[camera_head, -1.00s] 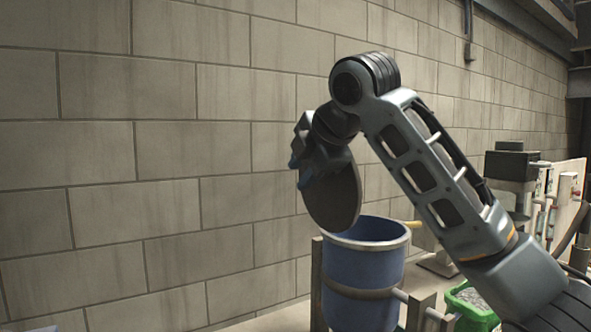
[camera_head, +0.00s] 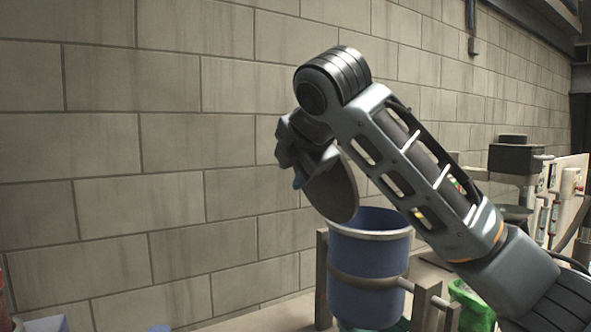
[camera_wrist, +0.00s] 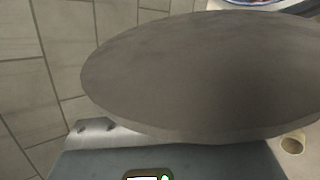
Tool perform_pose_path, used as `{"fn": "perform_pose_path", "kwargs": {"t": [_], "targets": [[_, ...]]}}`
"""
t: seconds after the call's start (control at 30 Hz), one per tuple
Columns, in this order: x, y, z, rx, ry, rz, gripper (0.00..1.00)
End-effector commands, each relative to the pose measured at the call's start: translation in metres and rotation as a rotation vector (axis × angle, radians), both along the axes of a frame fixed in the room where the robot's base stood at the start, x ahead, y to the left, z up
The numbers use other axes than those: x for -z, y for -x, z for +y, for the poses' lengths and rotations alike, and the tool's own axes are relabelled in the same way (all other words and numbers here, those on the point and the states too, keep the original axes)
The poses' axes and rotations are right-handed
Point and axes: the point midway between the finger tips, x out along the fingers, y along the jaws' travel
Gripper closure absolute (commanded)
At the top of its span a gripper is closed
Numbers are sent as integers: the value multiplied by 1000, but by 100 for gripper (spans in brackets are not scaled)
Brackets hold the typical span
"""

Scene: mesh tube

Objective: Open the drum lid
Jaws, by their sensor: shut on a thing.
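The drum (camera_head: 368,268) is a blue cylinder with a pale rim, held upright in a metal frame, and its top is open. The round grey lid (camera_head: 333,192) is off the drum and tilted steeply, above and to the left of the rim. My gripper (camera_head: 299,178) is shut on the lid at its upper left side. The fingertips are partly hidden by the lid and wrist. In the wrist view the lid (camera_wrist: 205,75) fills much of the picture, and a piece of the drum rim (camera_wrist: 255,3) shows at the top edge.
A green container (camera_head: 470,305) stands right of the drum, below my arm. A dark machine with pipes (camera_head: 516,160) is further back at right. A block wall (camera_head: 150,150) runs close behind and left of the drum. The space left of the lid is clear up to the wall.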

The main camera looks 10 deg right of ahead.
Motion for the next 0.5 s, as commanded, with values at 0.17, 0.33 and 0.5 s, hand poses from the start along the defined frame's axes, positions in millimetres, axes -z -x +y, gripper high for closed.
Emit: {"fn": "perform_pose_path", "kwargs": {"t": [0.17,0.33,0.5], "targets": [[0,0,0,-1,-1,0,50],[0,0,0,0,-2,0,41],[-1,0,0,0,-1,-1,41]]}}
